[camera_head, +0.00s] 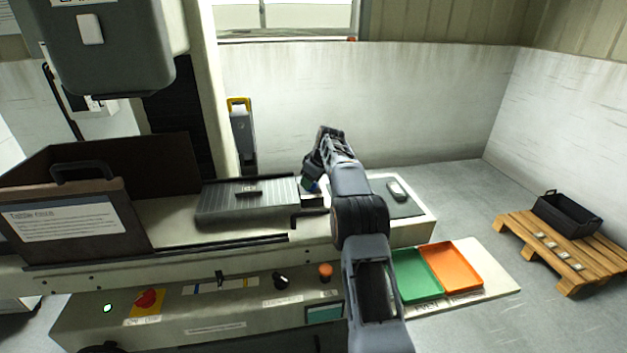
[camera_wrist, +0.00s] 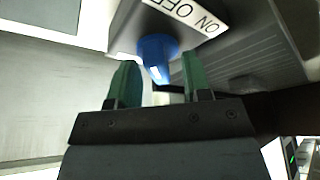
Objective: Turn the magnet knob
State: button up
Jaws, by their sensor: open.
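The blue magnet knob (camera_wrist: 157,55) shows in the wrist view, on the side of the grey chuck (camera_wrist: 262,45), below a white label reading ON and OFF (camera_wrist: 190,14). My gripper (camera_wrist: 162,82) is open, with one green finger to each side of the knob's lower end in the picture. I cannot tell whether either finger touches it. In the head view my gripper (camera_head: 311,184) is at the right end of the ribbed grey magnetic chuck (camera_head: 225,200). The knob is hidden there behind my arm and gripper.
A dark open guard box (camera_head: 150,165) stands left of the chuck. A dark mat (camera_head: 405,207) with a small grey device (camera_head: 397,190) lies right of my arm. Green (camera_head: 408,290) and orange trays (camera_head: 450,266) sit at the front right. A control panel (camera_head: 215,310) runs along the front.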

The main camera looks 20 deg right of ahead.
grip_shut()
jog(key=shift+d, duration=0.1)
jog(key=m, duration=0.1)
jog(key=m+h, duration=0.1)
jog(key=m, duration=0.1)
jog(key=m+p, duration=0.1)
jog(key=shift+a+r+t, duration=0.15)
jog(key=shift+a+t, duration=0.15)
jog(key=shift+t, duration=0.1)
jog(key=m+h+p, duration=0.2)
jog(key=m, duration=0.2)
jog(key=shift+r+m, duration=0.1)
jog(key=shift+m, duration=0.3)
jog(key=m+h+p, duration=0.1)
jog(key=m, duration=0.1)
jog(key=m+h+p, duration=0.1)
jog(key=m, duration=0.2)
jog(key=shift+d+g, duration=0.1)
jog(key=shift+g, duration=0.3)
jog(key=shift+w+m+g+h+p, duration=0.1)
jog(key=shift+m+g+h+p, duration=0.25)
jog(key=shift+m, duration=0.65)
jog(key=shift+m+g+h+p, duration=0.15)
jog(key=shift+m+h+p, duration=0.2)
jog(key=shift+m, duration=0.65)
jog(key=shift+a, duration=0.2)
